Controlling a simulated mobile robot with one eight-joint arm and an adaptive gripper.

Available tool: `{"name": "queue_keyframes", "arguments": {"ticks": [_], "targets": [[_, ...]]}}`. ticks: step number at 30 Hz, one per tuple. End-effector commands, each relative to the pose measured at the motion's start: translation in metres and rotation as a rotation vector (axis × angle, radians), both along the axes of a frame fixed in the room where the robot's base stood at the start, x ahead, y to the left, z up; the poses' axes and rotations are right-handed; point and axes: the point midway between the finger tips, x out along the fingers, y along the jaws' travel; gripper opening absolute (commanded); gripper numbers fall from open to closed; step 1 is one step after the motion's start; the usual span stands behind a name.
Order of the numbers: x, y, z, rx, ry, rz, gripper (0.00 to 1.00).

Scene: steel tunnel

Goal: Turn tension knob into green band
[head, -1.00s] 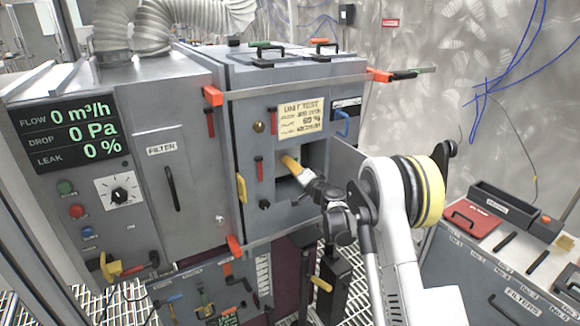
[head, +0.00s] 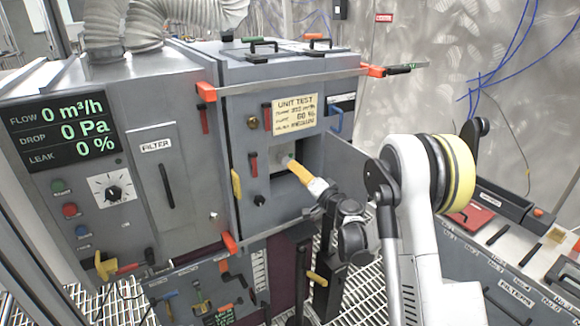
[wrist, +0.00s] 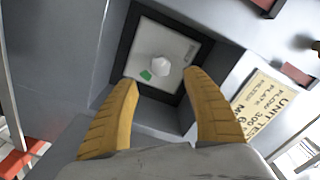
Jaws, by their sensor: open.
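A pale faceted knob (wrist: 161,66) sits on a light square plate (wrist: 178,50) inside a dark-framed recess in the wrist view. A small green mark (wrist: 146,75) shows on the plate at the knob's lower left. My gripper (wrist: 161,77) is open, its two yellow fingers apart on either side below the knob, with no visible contact. In the head view my gripper (head: 291,164) reaches into the square opening (head: 312,160) of the grey cabinet, under the yellow UNIT TEST label (head: 296,114). The fingers partly hide the knob there. I cannot tell where a pointer on the knob aims.
Left of the opening are a red handle (head: 253,165), a yellow handle (head: 236,184) and a black knob (head: 259,200). The display panel (head: 62,133) reads zeros. An open door panel (head: 348,165) stands right of the opening. An orange-ended bar (head: 290,82) crosses above.

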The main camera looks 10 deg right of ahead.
Motion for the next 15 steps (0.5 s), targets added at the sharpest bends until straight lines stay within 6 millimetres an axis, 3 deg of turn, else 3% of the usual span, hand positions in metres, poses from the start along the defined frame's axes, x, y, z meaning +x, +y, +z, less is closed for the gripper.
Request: {"name": "queue_keyframes", "arguments": {"ticks": [6, 15], "targets": [[-0.024, -0.008, 0.000, 0.000, 0.000, 0.000, 0.58], [-0.027, -0.009, 0.000, 0.000, 0.000, 0.000, 0.58]]}}
